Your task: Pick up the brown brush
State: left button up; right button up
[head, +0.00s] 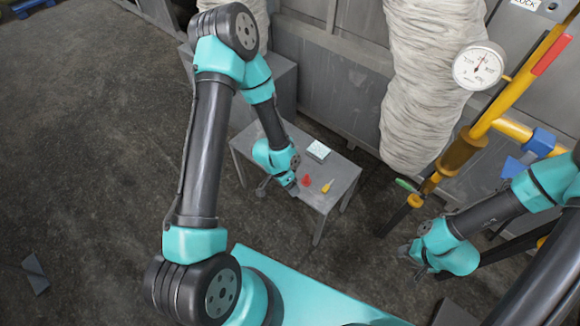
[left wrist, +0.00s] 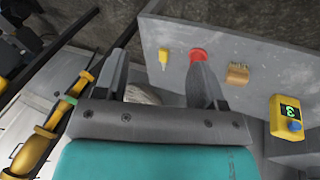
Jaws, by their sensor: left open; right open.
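The brown brush (left wrist: 238,74) lies on the grey table (left wrist: 180,85) in the left wrist view, to the right of my left gripper's right finger and apart from it. I cannot make it out in the head view, where my left arm covers part of the table. My left gripper (head: 277,190) is open at the table's left front edge; its two spread fingers (left wrist: 161,48) show in the left wrist view with nothing held between them. My right gripper (head: 410,256) is open and empty, off to the right, away from the table.
A red object (head: 306,181) and a yellow-handled object (head: 327,186) lie near the left gripper. Yellow pipes with a gauge (head: 479,66) stand at right.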

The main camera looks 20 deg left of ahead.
pick_arm(q)
jog(key=w+a+m+y, duration=0.2)
jog(key=w+a+m, duration=0.2)
jog(key=w+m, duration=0.3)
jog(key=w+a+m+y, duration=0.2)
jog(key=w+a+m, duration=0.2)
jog(key=w+m, duration=0.3)
jog(key=w, duration=0.4)
jog(key=shift+r+m, duration=0.2)
jog(key=shift+m, duration=0.2)
notch_tip(320, 180, down, 12)
jog(key=shift+f, duration=0.1)
jog(key=shift+s+f, duration=0.15)
jog(key=shift+f, duration=2.5)
